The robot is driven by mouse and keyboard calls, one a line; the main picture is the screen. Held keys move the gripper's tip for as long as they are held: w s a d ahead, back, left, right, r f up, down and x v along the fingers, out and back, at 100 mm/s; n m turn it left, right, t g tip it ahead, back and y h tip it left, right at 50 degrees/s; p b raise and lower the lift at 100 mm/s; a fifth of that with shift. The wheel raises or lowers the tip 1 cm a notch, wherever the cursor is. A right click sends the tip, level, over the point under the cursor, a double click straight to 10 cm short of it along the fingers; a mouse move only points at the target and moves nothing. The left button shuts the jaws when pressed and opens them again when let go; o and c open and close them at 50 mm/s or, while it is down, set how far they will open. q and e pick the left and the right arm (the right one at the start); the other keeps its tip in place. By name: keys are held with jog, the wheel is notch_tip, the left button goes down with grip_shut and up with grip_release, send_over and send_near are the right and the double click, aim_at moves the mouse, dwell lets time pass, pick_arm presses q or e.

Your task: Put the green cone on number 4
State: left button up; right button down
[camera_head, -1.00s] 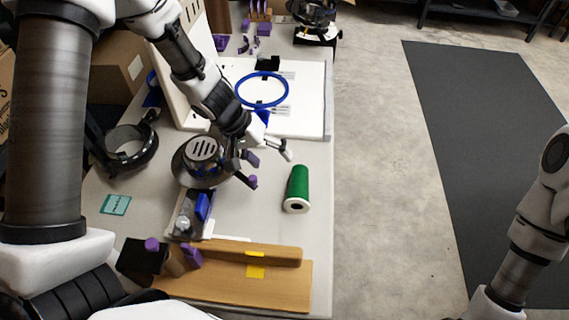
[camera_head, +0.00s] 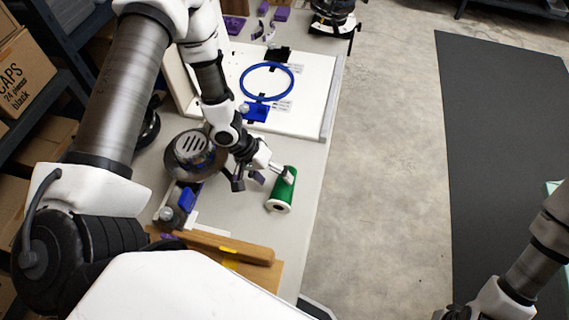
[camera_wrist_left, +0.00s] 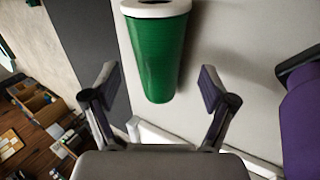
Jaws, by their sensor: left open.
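The green cone (camera_head: 283,186) is a spool of green thread with a white end. It lies on its side on the grey table, near the table's right edge. My left gripper (camera_head: 262,178) is open at the cone, with one finger overlapping its far end in the head view. In the left wrist view the cone (camera_wrist_left: 157,55) lies between and just beyond the open fingers (camera_wrist_left: 158,82), and no grip on it shows. No number 4 can be made out. My right arm shows at the lower right, but its gripper is out of view.
A metal lamp-like dome (camera_head: 190,150) stands left of the gripper. A white board (camera_head: 312,112) with a blue ring (camera_head: 267,81) lies behind. A wooden block (camera_head: 225,246) and a blue-topped item (camera_head: 186,199) are in front. Open floor (camera_head: 395,170) lies right of the table.

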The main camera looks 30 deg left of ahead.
aim_at(278, 183)
pick_arm(q)
jog(key=x, duration=0.3)
jog(key=shift+d, duration=0.1)
jog(key=shift+s+d, duration=0.1)
jog(key=shift+s, duration=0.1)
jog(key=shift+f, duration=0.1)
jog(key=c, duration=1.2)
jog(key=shift+c, duration=1.3)
notch_tip(278, 183, up, 10)
jog(key=shift+r+p, duration=0.1)
jog(key=shift+p, duration=0.6)
jog(key=w+d+r+m+g, duration=0.1)
jog(key=w+d+r+m, duration=0.1)
jog(key=w+r, duration=0.3)
jog(key=shift+w+r, duration=0.35)
jog(key=shift+w, duration=1.95)
